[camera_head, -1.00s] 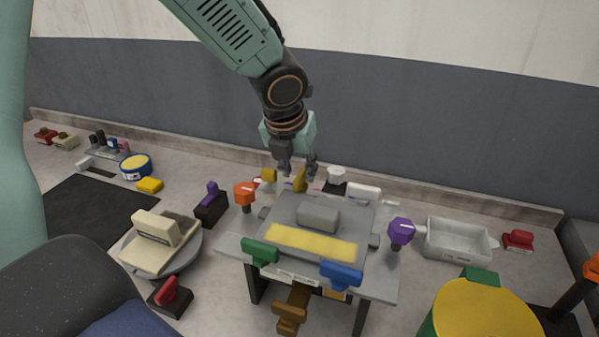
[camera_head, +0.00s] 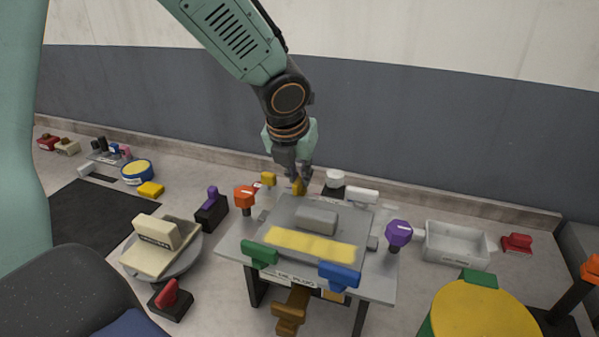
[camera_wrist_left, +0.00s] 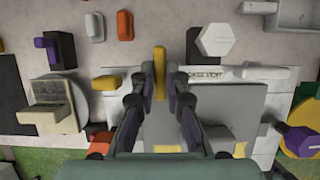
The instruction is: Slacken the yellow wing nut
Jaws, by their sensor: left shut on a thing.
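The yellow wing nut (camera_head: 298,187) stands at the far edge of the grey table fixture (camera_head: 228,242), behind its raised plate (camera_head: 283,215). In the left wrist view the wing nut (camera_wrist_left: 160,62) is a narrow upright yellow bar between the fingers. My left gripper (camera_head: 296,178) comes down from above and is shut on the wing nut, hiding part of it in the head view. The gripper's two fingers (camera_wrist_left: 161,88) show on either side of the nut in the left wrist view. My right gripper is in neither view.
Orange (camera_head: 244,197), purple (camera_head: 398,234), green (camera_head: 259,254) and blue (camera_head: 339,275) knobs surround the plate. A white knob (camera_head: 334,180) and a small yellow block (camera_head: 268,179) are close to the gripper. A grey tray (camera_head: 456,258) stands right; a turntable (camera_head: 128,264) stands left.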

